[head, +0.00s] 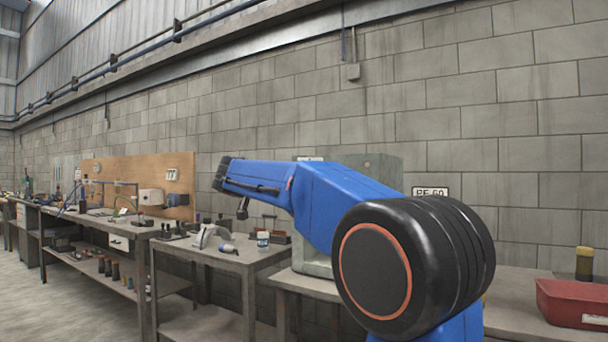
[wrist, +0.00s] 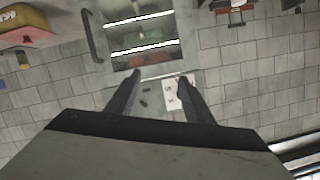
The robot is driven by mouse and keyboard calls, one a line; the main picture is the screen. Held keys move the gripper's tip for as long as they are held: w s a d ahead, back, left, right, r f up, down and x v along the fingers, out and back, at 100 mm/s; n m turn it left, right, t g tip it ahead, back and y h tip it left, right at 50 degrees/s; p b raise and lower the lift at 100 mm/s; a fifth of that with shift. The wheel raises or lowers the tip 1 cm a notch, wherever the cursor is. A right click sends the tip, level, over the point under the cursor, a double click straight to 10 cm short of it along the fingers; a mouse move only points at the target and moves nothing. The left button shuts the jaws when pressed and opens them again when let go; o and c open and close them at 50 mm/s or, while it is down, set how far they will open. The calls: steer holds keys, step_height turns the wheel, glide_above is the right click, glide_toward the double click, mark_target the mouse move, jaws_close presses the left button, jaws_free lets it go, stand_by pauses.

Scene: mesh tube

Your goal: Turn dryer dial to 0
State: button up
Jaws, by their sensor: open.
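The dryer is a grey-green cabinet (head: 384,168) mostly hidden behind my blue arm in the head view. In the wrist view, which looks upside down, its front shows a window with glowing bars (wrist: 143,46) and a grey panel (wrist: 155,100). A white plate with dark marks (wrist: 171,96) is on that panel, and small dark parts sit left of it. I cannot clearly make out the dial; my right finger covers part of the plate. My gripper (wrist: 160,82) is open, its fingers in front of the panel, with nothing seen between them. Contact cannot be told.
A dark handle (wrist: 92,36) stands out beside the dryer window. A red bin (head: 574,303) and a yellow-topped jar (head: 585,262) are on the bench at right. Workbenches with tools (head: 205,250) line the wall at left. The floor at left is clear.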

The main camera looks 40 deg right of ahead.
steer(key=w+d+r+m+h, duration=0.3)
steer(key=w+r+m, duration=0.2)
steer(key=w+r, duration=0.3)
steer(key=x, duration=1.7)
steer(key=shift+w+r, duration=0.2)
steer(key=shift+r, duration=0.2)
steer(key=shift+n, duration=0.3)
steer(key=c, duration=1)
